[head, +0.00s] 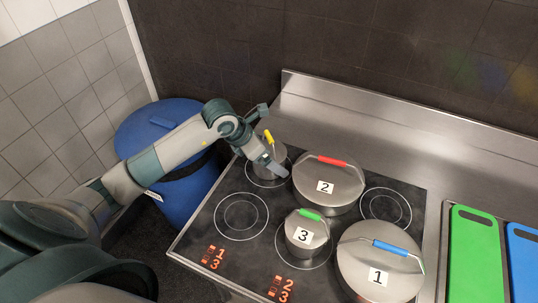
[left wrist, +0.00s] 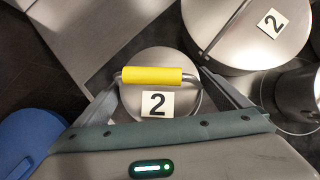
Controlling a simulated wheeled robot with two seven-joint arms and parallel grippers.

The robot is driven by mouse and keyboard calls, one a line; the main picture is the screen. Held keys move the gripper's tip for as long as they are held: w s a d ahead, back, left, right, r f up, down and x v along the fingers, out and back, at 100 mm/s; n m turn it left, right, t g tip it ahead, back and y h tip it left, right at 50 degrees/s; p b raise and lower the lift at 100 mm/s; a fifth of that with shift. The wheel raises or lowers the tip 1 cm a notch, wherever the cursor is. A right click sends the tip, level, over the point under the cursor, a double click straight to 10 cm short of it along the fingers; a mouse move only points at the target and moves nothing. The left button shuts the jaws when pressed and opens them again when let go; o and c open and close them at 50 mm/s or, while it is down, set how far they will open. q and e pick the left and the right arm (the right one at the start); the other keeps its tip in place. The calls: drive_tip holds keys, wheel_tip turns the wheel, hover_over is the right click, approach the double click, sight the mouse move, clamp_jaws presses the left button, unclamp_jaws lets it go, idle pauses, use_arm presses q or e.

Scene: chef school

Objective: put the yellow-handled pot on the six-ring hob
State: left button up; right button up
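The yellow-handled pot (head: 268,151) is a small steel pot at the back-left ring of the six-ring hob (head: 210,215); it appears to stand on that ring. In the left wrist view its yellow handle (left wrist: 160,76) and a label with a 2 show on the lid. My left gripper (head: 266,138) is at the pot. Its fingers are spread wide, one on each side of the lid in the left wrist view (left wrist: 160,95); contact with the pot cannot be made out. My right gripper is in neither view.
Pots with red (head: 330,185), green (head: 307,238) and blue (head: 380,265) handles stand on other rings. The front-left and back-right rings are empty. A blue bin (head: 180,195) stands left of the hob. Green (head: 476,250) and blue (head: 523,260) boards lie at right. A steel backsplash (head: 400,125) runs behind.

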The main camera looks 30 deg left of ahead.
use_arm(q)
drive_tip(key=shift+r, duration=0.15)
drive_tip(key=b+v, duration=0.3)
drive_tip(key=v, duration=0.9)
drive_tip(key=shift+b, duration=0.3)
